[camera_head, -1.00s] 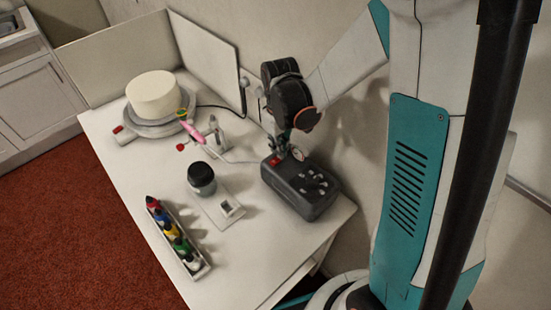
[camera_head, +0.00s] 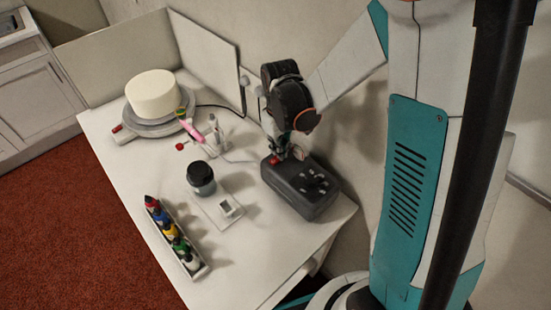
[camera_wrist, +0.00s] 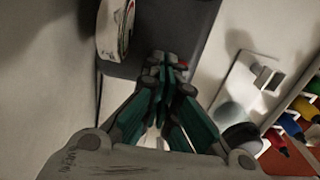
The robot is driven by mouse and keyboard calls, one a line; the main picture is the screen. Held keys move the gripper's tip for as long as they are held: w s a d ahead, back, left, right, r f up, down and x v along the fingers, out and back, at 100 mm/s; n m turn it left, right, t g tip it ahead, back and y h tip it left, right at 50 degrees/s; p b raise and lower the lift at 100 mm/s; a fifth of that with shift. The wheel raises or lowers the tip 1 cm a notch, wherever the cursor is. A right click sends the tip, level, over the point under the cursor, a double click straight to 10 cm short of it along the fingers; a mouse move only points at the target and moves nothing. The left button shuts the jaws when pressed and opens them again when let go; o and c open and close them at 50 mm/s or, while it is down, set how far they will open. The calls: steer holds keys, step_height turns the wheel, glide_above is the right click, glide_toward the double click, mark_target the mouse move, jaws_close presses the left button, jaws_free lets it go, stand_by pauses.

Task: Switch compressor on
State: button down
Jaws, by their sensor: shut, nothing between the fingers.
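The compressor (camera_head: 302,188) is a dark grey box at the right end of the white table. A small red switch (camera_head: 275,160) shows on its left top part, and a round gauge sits on its back edge. My gripper (camera_head: 282,153) is over that switch end, with its fingertips close to the red part. In the wrist view my gripper (camera_wrist: 168,62) is shut and empty, its tips over the dark compressor top (camera_wrist: 205,25). A bit of red shows beside the tips. Whether they touch the switch I cannot tell, and its position is hidden.
A white cake on a turntable (camera_head: 153,128) stands at the back left. A pink airbrush (camera_head: 190,131) rests on a holder in the middle. A dark-lidded jar (camera_head: 201,180), a white plate-like stand (camera_head: 213,216) and a rack of colour bottles (camera_head: 203,272) stand in front of the compressor.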

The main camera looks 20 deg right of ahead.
steer(key=shift+f+b, duration=0.45)
steer(key=shift+f, duration=0.1)
steer(key=shift+r, duration=0.1)
steer(key=shift+r+p, duration=2.35)
steer(key=shift+r, duration=1.1)
steer(key=shift+r, duration=0.1)
steer(key=s+d+r+m+t+b, duration=0.2)
steer(key=s+r+m+t+b, duration=0.2)
steer(key=s+r+t, duration=0.3)
steer(key=shift+s+d+r+m+b, duration=0.5)
steer(key=shift+s+r, duration=2.05)
steer(key=shift+s, duration=1.5)
